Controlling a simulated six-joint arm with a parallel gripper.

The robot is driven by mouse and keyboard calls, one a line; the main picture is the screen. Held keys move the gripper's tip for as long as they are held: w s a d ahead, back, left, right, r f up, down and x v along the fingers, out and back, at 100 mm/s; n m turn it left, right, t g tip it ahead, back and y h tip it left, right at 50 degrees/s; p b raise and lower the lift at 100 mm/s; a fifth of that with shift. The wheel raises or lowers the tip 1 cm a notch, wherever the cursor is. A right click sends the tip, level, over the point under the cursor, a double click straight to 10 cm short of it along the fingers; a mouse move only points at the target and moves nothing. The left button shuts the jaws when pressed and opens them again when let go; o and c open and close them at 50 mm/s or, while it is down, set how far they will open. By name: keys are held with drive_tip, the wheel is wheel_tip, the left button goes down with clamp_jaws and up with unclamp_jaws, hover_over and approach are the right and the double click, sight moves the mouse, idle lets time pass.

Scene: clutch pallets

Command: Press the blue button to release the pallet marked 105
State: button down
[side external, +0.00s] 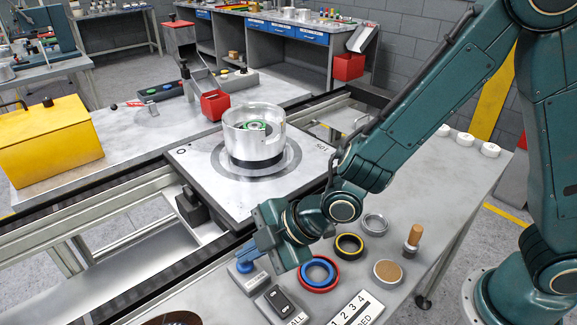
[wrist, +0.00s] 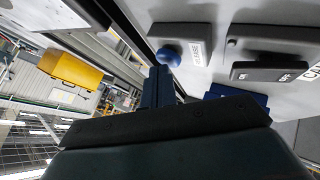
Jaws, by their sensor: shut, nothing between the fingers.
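The pallet marked 105 (side external: 205,182) is a light grey plate on the conveyor, with its number printed near the far right edge. A clear round housing (side external: 252,140) with a dark band at its base stands on it. The blue button (side external: 244,267) sits on a small grey box labelled RELEASE at the conveyor's near edge. It also shows in the wrist view (wrist: 168,57), round and domed. My gripper (side external: 246,252) is shut and empty, with its blue fingertips close to the button. Contact cannot be told. The fingertips also show in the wrist view (wrist: 157,72).
A grey switch box (side external: 282,303) stands right of the button. A yellow case (side external: 45,145) stands at the left.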

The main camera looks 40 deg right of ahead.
sight(252, 263)
drive_tip(key=shift+f, duration=0.2)
idle(0.5)
drive_tip(key=shift+r, duration=3.45)
